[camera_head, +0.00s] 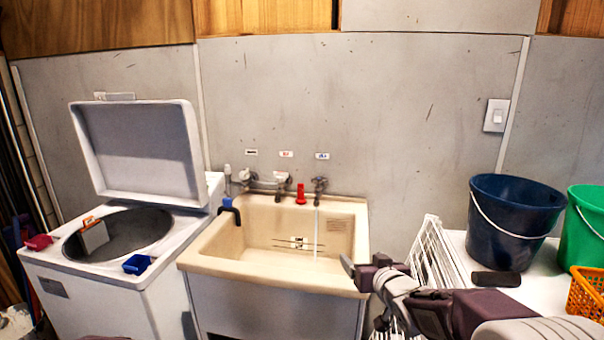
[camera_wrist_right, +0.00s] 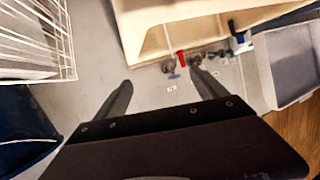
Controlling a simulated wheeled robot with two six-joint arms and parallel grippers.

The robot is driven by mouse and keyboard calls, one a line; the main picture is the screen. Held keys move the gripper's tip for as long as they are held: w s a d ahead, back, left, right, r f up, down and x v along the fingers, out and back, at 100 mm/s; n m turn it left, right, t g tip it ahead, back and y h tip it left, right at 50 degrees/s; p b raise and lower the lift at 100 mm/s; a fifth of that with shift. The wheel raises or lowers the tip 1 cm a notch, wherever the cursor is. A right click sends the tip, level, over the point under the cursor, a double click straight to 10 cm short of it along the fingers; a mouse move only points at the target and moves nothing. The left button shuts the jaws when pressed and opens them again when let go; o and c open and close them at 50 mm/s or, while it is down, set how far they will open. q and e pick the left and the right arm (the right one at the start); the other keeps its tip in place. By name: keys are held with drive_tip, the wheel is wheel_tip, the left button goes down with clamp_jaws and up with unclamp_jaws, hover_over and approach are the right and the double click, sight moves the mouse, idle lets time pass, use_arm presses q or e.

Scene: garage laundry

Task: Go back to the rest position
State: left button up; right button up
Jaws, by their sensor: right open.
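My right gripper (camera_head: 362,268) reaches in from the lower right and is at the right front edge of the beige sink (camera_head: 225,262). It is open, with nothing between its fingers. In the right wrist view the fingers of my right gripper (camera_wrist_right: 160,90) are spread apart, with grey wall behind the gap. The sink also shows at the top of that view (camera_wrist_right: 140,30). My left gripper is not in view.
A washing machine (camera_head: 160,285) with its lid (camera_head: 140,150) raised stands left. Taps (camera_head: 281,185), one with a red part (camera_head: 301,195), are above the sink. A white wire rack (camera_head: 432,255), dark blue bucket (camera_head: 508,240), green bucket (camera_head: 590,235) and orange basket (camera_head: 588,292) are right.

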drive_tip(key=s+d+f+m+g+h, duration=0.1)
drive_tip(key=s+f+g, duration=0.5)
drive_tip(key=s+f, duration=0.6)
drive_tip(key=s+d+f+g+h, duration=0.1)
drive_tip(key=s+f+g, duration=0.6)
drive_tip(key=s, duration=0.9)
use_arm(q)
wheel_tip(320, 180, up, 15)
drive_tip(key=p, duration=1.5)
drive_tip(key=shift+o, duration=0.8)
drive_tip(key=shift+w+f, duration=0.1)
use_arm(e)
wheel_tip(320, 180, up, 14)
drive_tip(key=shift+s, duration=0.3)
drive_tip(key=shift+f, duration=0.1)
